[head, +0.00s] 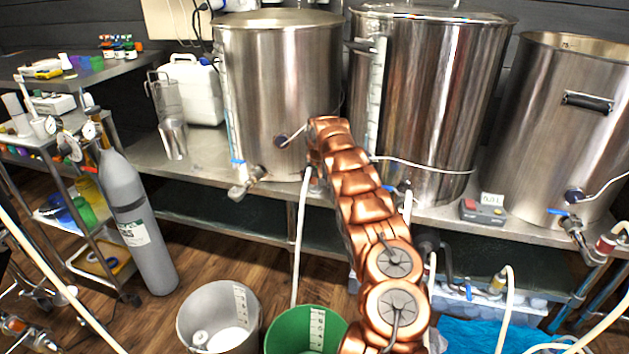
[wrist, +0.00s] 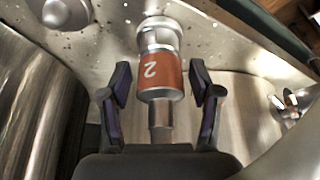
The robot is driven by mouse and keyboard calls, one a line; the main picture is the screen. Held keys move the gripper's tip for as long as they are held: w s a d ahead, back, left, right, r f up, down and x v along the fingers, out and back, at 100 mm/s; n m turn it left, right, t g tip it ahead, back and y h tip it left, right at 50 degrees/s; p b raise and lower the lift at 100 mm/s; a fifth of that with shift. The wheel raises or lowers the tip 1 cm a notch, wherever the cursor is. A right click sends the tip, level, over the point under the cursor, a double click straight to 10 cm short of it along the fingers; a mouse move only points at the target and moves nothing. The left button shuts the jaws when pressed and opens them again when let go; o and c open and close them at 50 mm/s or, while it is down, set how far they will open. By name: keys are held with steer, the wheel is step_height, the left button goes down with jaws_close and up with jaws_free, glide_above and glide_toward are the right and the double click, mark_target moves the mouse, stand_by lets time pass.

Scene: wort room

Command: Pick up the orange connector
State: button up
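In the wrist view an orange connector (wrist: 160,76) marked with a 2 has a silver collar at its far end and a metal stem toward me. My gripper (wrist: 159,82) is open, with one dark finger on each side of the orange band. A narrow gap shows between the band and each finger. In the head view my copper-coloured arm reaches toward the kettles, and it hides my gripper and this connector. A red-orange fitting (head: 606,243) shows on a hose at the far right.
Steel kettles (head: 280,90) (head: 430,100) (head: 560,120) stand on a steel bench. Curved shiny metal lies close on the left in the wrist view. A grey gas cylinder (head: 137,225), a white bucket (head: 219,315) and a green bucket (head: 305,325) stand on the floor. Hoses hang around my arm.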

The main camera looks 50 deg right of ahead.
jaws_close()
stand_by(0.3)
